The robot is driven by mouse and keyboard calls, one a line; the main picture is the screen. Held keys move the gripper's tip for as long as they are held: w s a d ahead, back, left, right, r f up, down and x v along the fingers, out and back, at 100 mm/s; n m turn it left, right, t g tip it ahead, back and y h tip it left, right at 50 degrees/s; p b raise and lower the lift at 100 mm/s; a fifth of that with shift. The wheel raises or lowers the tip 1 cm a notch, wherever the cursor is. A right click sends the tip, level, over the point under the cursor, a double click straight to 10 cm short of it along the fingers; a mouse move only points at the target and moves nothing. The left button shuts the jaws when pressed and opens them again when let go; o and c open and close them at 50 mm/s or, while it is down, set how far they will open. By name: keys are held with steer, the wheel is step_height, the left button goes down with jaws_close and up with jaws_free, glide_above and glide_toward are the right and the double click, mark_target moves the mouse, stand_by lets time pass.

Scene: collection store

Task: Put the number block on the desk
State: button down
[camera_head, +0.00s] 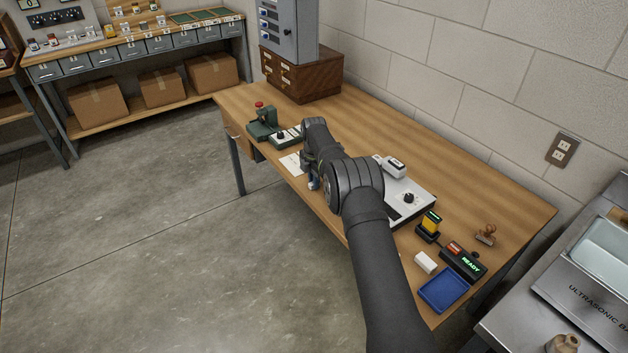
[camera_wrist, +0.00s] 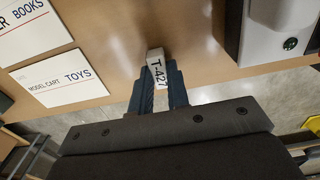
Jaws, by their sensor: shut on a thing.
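My gripper (camera_wrist: 158,82) is shut on a small white block printed "T-427" (camera_wrist: 156,62), which I take to be the number block. The block sits between the dark blue fingertips in the wrist view, with its printed face showing. In the head view, my gripper (camera_head: 313,183) is by the front edge of the wooden desk (camera_head: 440,170), and the block is not clearly visible there. The desk surface (camera_wrist: 120,35) shows beyond the block in the wrist view. I cannot tell whether the block touches the desk.
Printed cards reading "BOOKS" (camera_wrist: 30,28) and "TOYS" (camera_wrist: 60,78) lie left of my gripper. A white instrument (camera_head: 418,197) is to its right. A green press (camera_head: 262,124) stands farther left. A blue tray (camera_head: 444,290) and a READY display (camera_head: 463,262) are near the right end. The desk's back middle is clear.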

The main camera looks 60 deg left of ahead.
steer(key=c, duration=1.4)
jaws_free()
steer(key=shift+f, duration=0.1)
step_height(320, 180, up, 12)
steer(key=shift+r, duration=0.15)
step_height(320, 180, down, 12)
steer(key=shift+f, duration=0.15)
steer(key=shift+r, duration=2)
